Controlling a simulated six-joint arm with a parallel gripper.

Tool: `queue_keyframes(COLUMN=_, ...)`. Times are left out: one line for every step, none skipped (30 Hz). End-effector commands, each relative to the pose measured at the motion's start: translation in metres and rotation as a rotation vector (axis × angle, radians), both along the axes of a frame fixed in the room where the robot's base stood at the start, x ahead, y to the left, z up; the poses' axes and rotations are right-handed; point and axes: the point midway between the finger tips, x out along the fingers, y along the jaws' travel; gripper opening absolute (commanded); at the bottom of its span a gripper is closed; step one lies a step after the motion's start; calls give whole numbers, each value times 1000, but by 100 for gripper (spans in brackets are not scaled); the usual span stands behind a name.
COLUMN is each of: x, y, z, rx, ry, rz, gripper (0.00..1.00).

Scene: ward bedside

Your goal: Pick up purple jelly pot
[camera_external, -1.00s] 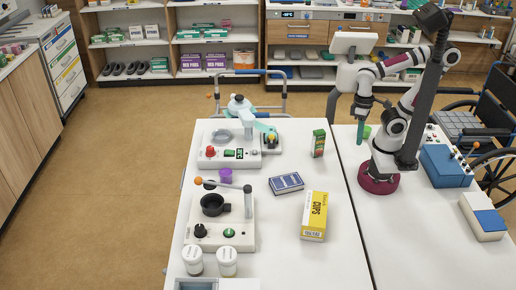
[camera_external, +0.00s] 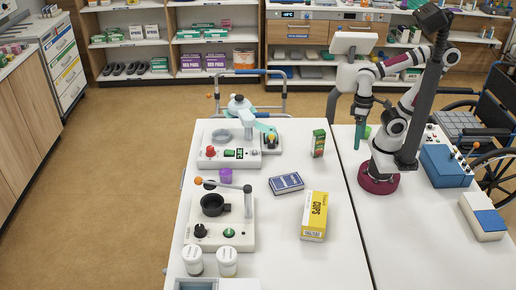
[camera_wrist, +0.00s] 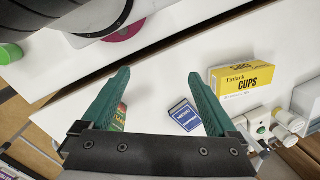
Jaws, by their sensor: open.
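The purple jelly pot (camera_external: 225,175) stands upright on the white table at its left side, between two white bench devices. It does not show in the wrist view. My gripper (camera_external: 358,138) hangs above the table on the right, pointing down, well to the right of the pot and farther back. In the wrist view the green fingers of my gripper (camera_wrist: 158,75) are wide apart with nothing between them.
A device with a black ring (camera_external: 210,240) and one with a red knob (camera_external: 211,153) flank the pot. White bottles (camera_external: 227,261) stand in front.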

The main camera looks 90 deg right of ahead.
Motion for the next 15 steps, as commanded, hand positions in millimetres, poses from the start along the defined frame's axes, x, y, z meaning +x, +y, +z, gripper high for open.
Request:
queue_keyframes(x=0, y=0, z=0, rx=0, ry=0, rz=0, gripper=100)
queue_keyframes(x=0, y=0, z=0, rx=0, ry=0, rz=0, gripper=100)
queue_keyframes(x=0, y=0, z=0, rx=0, ry=0, rz=0, gripper=100)
queue_keyframes(x=0, y=0, z=0, rx=0, ry=0, rz=0, gripper=100)
queue_keyframes(x=0, y=0, z=0, rx=0, ry=0, rz=0, gripper=100)
queue_keyframes(x=0, y=0, z=0, rx=1, ry=0, rz=0, gripper=100)
queue_keyframes(x=2, y=1, z=0, rx=2, ry=-5, rz=3, gripper=100)
queue_keyframes(x=8, y=3, z=0, rx=9, ry=-17, rz=11, gripper=100)
queue_keyframes(x=22, y=9, z=-2, rx=23, ry=-50, rz=33, gripper=100)
queue_keyframes(x=38, y=15, z=-3, rx=37, ry=-88, rz=53, gripper=100)
queue_keyframes(x=59, y=24, z=-5, rx=56, ry=-139, rz=75, gripper=100)
queue_keyframes(x=93, y=38, z=-8, rx=81, ry=-222, rz=97, gripper=100)
queue_keyframes(x=122, y=50, z=-11, rx=96, ry=-294, rz=106, gripper=100)
queue_keyframes(x=152, y=62, z=-15, rx=106, ry=-370, rz=107, gripper=100)
queue_keyframes(x=190, y=75, z=-20, rx=104, ry=-470, rz=95, gripper=100)
